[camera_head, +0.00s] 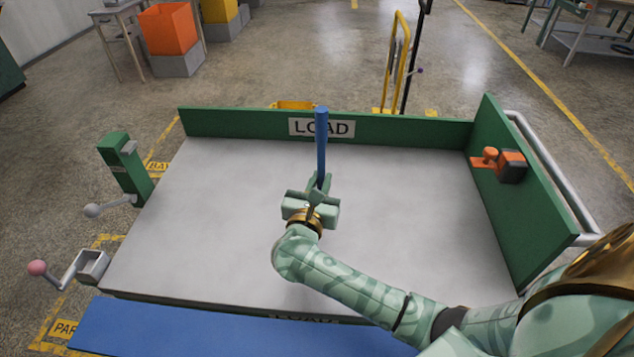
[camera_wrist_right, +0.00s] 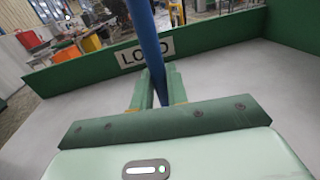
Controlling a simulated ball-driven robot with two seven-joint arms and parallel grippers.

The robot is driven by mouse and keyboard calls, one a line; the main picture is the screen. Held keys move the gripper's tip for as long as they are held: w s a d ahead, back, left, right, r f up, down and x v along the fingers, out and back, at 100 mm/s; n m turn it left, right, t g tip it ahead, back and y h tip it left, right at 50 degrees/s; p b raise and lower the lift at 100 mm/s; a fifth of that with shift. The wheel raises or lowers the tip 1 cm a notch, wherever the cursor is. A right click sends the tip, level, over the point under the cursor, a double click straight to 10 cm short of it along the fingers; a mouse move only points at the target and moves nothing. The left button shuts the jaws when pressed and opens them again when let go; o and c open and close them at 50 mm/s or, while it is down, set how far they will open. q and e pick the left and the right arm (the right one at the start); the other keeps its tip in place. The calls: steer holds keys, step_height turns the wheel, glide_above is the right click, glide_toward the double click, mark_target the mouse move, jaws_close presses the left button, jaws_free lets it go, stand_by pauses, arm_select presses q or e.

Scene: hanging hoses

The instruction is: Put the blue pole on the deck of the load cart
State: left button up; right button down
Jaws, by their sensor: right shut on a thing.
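The blue pole (camera_head: 321,145) stands about upright in my right gripper (camera_head: 320,183), over the middle of the load cart's grey deck (camera_head: 220,215). The right gripper is shut on the pole near its lower visible part. In the right wrist view the blue pole (camera_wrist_right: 148,45) runs up between the two green fingers (camera_wrist_right: 158,88). Whether the pole's lower end touches the deck is hidden by the gripper. The cart has a green back board with a LOAD sign (camera_head: 300,127). My left gripper is not in view.
A green side board (camera_head: 510,190) with an orange clamp-like fitting (camera_head: 488,160) closes the deck's right side. A green post with a grey-knobbed lever (camera_head: 125,168) and a pink-knobbed crank (camera_head: 62,272) stand at the left. A blue panel (camera_head: 190,330) lies along the front. The deck around the gripper is clear.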

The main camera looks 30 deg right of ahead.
steer(key=shift+d+f, duration=0.1)
steer(key=shift+d, duration=0.15)
steer(key=c, duration=1.4)
jaws_free()
steer(key=shift+c, duration=0.2)
steer(key=shift+o, duration=0.3)
steer(key=shift+a, duration=0.15)
arm_select(q)
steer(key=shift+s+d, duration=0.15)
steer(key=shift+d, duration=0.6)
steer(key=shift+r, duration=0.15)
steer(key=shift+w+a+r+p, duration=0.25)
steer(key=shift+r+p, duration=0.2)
steer(key=shift+p, duration=0.15)
arm_select(e)
steer(key=v, duration=1.2)
steer(key=shift+w, duration=0.15)
